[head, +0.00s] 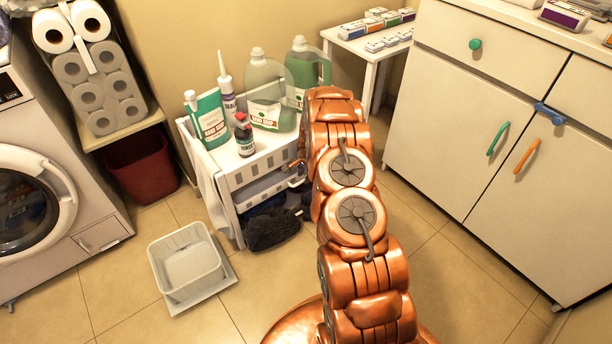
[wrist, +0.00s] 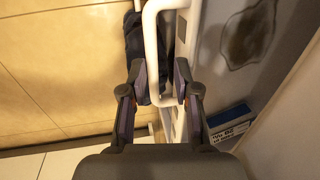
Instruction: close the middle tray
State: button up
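The white cart (head: 237,190) has slotted trays stacked one above another. The middle tray (head: 262,187) shows as a white front below the top tray, and its right part is hidden by my copper arm. I cannot tell how far it is pulled out. In the wrist view, my gripper (wrist: 160,82) has its two dark fingers apart. A white looped tube (wrist: 152,45), part of the cart, runs between the fingers, close to the left one. I cannot tell whether they touch. In the head view my gripper is mostly hidden behind my arm.
Several bottles, among them a green one (head: 309,70) and a dark red-capped one (head: 244,136), stand on the cart. Dark cloth (head: 272,229) lies low in it. A grey litter box (head: 187,265) is on the floor. White cabinets (head: 500,120) stand right.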

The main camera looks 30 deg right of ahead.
jog(key=shift+s, duration=0.15)
notch_tip(320, 180, up, 12)
jog(key=s, duration=0.2)
dwell(0.8)
jog(key=shift+s+d+f, duration=0.1)
jog(key=shift+f, duration=0.05)
